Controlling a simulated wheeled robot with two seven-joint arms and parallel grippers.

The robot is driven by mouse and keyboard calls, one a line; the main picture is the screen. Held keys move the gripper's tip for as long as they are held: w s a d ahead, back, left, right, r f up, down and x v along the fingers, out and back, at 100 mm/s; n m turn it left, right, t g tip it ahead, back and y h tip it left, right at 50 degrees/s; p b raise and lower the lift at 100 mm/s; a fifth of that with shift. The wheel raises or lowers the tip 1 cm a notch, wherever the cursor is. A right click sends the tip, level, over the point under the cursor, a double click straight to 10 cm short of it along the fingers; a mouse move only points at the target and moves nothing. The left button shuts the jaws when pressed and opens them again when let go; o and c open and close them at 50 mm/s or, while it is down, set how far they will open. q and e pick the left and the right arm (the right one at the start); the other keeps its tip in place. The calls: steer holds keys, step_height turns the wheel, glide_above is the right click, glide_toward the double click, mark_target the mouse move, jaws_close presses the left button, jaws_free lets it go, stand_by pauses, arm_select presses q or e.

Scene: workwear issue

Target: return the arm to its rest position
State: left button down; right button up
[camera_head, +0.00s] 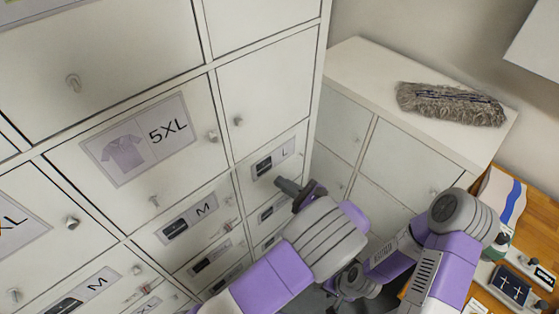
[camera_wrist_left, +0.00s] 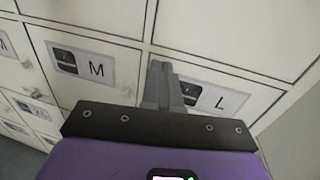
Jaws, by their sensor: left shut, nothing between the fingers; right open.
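My left gripper (camera_head: 282,184) is in front of the white locker doors, close to the small door labelled L (camera_head: 272,158). Its grey fingers are together and empty; they also show in the left wrist view (camera_wrist_left: 161,82), between the M label (camera_wrist_left: 84,62) and the L label (camera_wrist_left: 216,98). I cannot tell whether the fingertips touch the front. My left arm, purple and grey, reaches up from the bottom of the head view. My right arm is bent at the right, its forearm running down and left behind my left arm. The right fingers do not show.
The locker wall has knobbed doors, one labelled 5XL (camera_head: 141,139). A lower white cabinet (camera_head: 408,160) at the right carries a grey fluffy mop head (camera_head: 451,105). A wooden table (camera_head: 543,207) with small items stands at the right edge, close to my right arm.

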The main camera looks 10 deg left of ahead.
arm_select(q)
steer(key=s+a+f+n+g+h+b, duration=0.1)
steer(key=s+a+f+g+h, duration=0.15)
steer(key=f, duration=0.45)
steer(key=s+a+f+n+g+h+b, duration=0.1)
steer(key=s+a+f+g, duration=0.25)
steer(key=f, duration=0.45)
steer(key=s+d+f+n+h+b, duration=0.1)
steer(key=s+f+n+h+b, duration=0.1)
steer(key=s+f+n+h, duration=0.2)
steer(key=s+d+f+n+h+b, duration=0.1)
steer(key=s+f+n+h, duration=0.3)
steer(key=f+n+h, duration=0.3)
steer(key=s+d+f+n+g+h+b, duration=0.1)
steer(key=s+f+n+h, duration=0.3)
steer(key=f+n, duration=0.6)
steer(key=shift+s+d+n+h+b, duration=0.2)
steer(key=shift+n+h+b, duration=0.7)
steer(key=shift+n, duration=0.6)
steer(key=shift+f, duration=0.1)
